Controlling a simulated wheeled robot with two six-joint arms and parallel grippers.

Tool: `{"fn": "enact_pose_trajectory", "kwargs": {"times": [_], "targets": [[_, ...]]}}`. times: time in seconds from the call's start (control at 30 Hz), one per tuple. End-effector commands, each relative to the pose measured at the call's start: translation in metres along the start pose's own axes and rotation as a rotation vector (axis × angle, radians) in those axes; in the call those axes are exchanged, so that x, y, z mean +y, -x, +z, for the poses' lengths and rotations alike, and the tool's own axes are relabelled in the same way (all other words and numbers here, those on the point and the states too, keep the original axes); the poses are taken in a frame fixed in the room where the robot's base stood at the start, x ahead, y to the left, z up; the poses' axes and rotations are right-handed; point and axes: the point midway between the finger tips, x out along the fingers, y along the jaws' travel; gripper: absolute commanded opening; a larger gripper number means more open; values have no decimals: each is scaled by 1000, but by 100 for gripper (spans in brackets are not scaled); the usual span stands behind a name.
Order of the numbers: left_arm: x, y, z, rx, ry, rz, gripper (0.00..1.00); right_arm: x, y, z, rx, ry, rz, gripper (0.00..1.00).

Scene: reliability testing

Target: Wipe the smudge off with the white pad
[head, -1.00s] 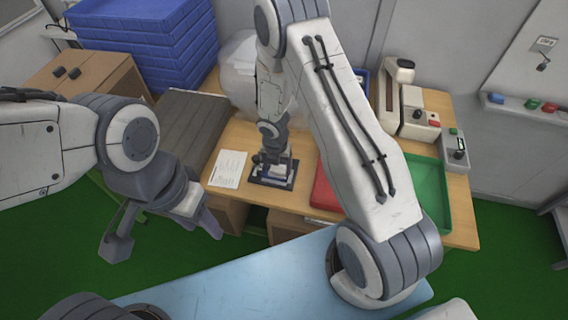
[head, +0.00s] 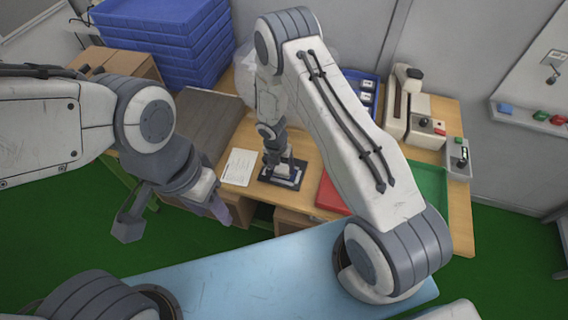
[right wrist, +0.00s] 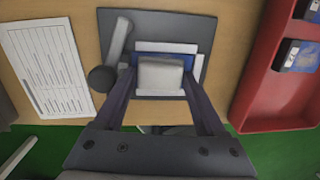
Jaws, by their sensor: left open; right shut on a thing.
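The white pad (right wrist: 160,76) is between the fingers of my right gripper (right wrist: 160,84), which is shut on it, in the right wrist view. The pad is over a blue and white panel (right wrist: 150,57) on a dark grey mat (right wrist: 205,32); I cannot tell whether it touches the panel. In the head view my right gripper (head: 281,163) is over the same mat (head: 266,179), partly hiding the panel. No smudge can be made out; the pad and gripper cover part of the panel. My left gripper (head: 222,208) is open and empty, left of the desk's front edge.
A printed sheet (right wrist: 47,66) lies left of the mat. A red tray (right wrist: 262,95) holding dark items is on the right. Blue crates (head: 165,45) are stacked at back left.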

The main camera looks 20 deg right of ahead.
Motion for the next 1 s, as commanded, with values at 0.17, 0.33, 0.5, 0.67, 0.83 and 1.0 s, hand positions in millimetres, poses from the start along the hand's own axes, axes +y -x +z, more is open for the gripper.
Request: {"fn": "enact_pose_trajectory", "kwargs": {"times": [0.17,0.33,0.5,0.67,0.83,1.0], "targets": [[-1,-14,1,0,0,0,50,22,-3,2,-24,19,94,28],[-2,-30,2,0,0,0,50,6,-3,3,-26,19,96,29],[-3,-37,2,0,0,0,50,-6,0,6,-28,14,97,29],[-3,-40,2,0,0,0,50,-13,0,7,-27,10,95,29],[-4,-56,3,0,0,0,50,-30,-5,6,-25,5,91,29],[-5,-66,4,0,0,0,50,-44,-5,6,-23,6,88,29]]}}
